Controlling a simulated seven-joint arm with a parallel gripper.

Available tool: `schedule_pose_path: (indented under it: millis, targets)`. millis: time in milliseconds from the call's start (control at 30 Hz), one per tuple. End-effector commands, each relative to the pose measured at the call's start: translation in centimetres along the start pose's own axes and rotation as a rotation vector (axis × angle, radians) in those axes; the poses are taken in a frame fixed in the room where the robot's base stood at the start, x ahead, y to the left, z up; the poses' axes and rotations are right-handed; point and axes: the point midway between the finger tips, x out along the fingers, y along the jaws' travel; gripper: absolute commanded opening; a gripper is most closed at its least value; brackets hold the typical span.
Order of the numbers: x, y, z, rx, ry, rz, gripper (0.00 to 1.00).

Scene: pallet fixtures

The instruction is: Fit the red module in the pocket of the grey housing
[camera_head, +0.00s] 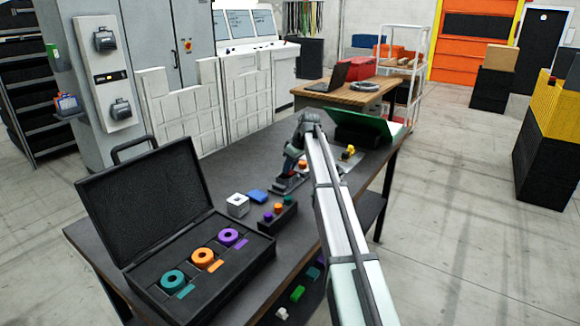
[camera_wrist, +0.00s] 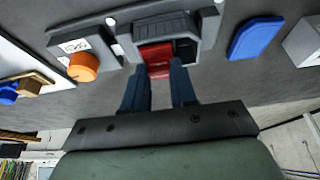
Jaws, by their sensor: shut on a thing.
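The red module (camera_wrist: 158,54) is between the fingertips of my gripper (camera_wrist: 160,72), which is shut on it. In the wrist view it is at the mouth of the dark pocket of the grey housing (camera_wrist: 208,30), with part of it inside the housing outline. I cannot tell how deep it sits. In the head view the housing (camera_head: 288,186) is a dark grey block on the table below my gripper (camera_head: 290,172). The module cannot be made out there.
A blue block (camera_wrist: 255,38) and a white cube (camera_head: 238,205) lie beside the housing. An orange knob (camera_wrist: 83,66) on a grey base is on its other side. An open black case (camera_head: 225,268) with coloured rings fills the table's near end. A small rack (camera_head: 280,219) holds coloured pegs.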

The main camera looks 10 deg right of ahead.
Motion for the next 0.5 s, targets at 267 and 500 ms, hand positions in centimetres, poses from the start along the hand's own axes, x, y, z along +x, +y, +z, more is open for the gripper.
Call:
schedule_pose_path:
  millis: [267, 500]
  targets:
    - [0.14, 0.00, 0.05, 0.000, 0.000, 0.000, 0.00]
    - [0.40, 0.00, 0.17, 0.000, 0.000, 0.000, 0.00]
